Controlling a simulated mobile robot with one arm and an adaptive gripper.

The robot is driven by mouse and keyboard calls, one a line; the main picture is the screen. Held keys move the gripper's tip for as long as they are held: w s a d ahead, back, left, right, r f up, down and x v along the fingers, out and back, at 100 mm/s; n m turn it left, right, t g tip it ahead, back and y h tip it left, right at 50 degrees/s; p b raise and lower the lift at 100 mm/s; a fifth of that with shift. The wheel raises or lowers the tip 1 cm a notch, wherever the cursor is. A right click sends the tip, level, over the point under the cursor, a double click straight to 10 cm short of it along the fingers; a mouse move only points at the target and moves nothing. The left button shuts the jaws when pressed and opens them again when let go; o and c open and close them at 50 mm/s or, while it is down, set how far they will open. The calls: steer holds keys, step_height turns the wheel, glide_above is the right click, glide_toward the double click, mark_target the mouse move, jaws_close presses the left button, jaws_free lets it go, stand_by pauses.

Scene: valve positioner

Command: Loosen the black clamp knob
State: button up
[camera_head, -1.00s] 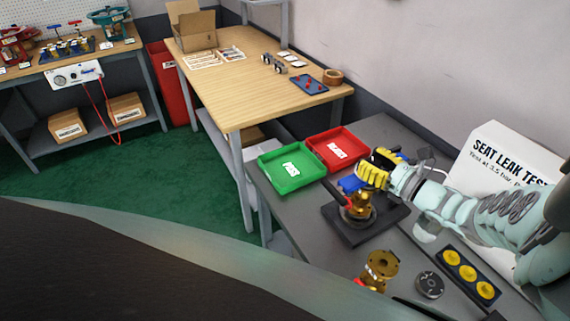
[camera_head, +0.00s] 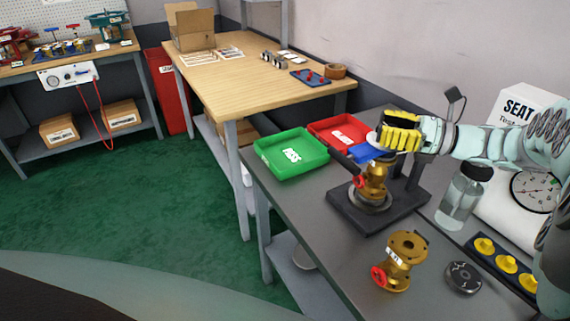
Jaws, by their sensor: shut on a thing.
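My gripper (camera_head: 398,138) has yellow ribbed fingers. It is closed around the top of the clamp stand, just above and right of the brass valve. The black clamp knob is mostly hidden behind the fingers, and only dark bits show at their edge. The brass valve (camera_head: 375,180) stands upright in the clamp stand, whose black base (camera_head: 350,212) is on the grey bench. A blue part (camera_head: 366,152) and the edge of a pale disc show left of the fingers.
A green tray (camera_head: 262,154) and a red tray (camera_head: 322,128) stand behind left. A second brass valve (camera_head: 402,252), a black disc (camera_head: 463,277), a clear bottle (camera_head: 458,204) and a holder with yellow caps (camera_head: 505,264) stand at front and right. The bench's front left is clear.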

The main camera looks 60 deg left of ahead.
steer(key=n+g+h+b, duration=0.1)
steer(key=b, duration=0.2)
steer(key=shift+s+f+b, duration=0.1)
steer(key=shift+f+b, duration=0.2)
steer(key=shift+f, duration=0.1)
steer(key=shift+r+g+b, duration=0.15)
steer(key=shift+g+b, duration=0.15)
steer(key=shift+b, duration=0.3)
steer(key=shift+r+n+g+h+b, duration=0.2)
steer(key=shift+n+g+h+b, duration=0.1)
steer(key=shift+n+h, duration=0.1)
steer(key=o, duration=1.2)
steer(key=shift+r+p, duration=0.15)
steer(key=shift+p, duration=0.3)
steer(key=m+t+y+p, duration=0.1)
steer(key=p, duration=0.2)
steer(key=shift+r+p, duration=0.3)
steer(key=shift+p, duration=0.05)
steer(key=shift+t+p, duration=0.4)
steer(key=shift+p, duration=0.3)
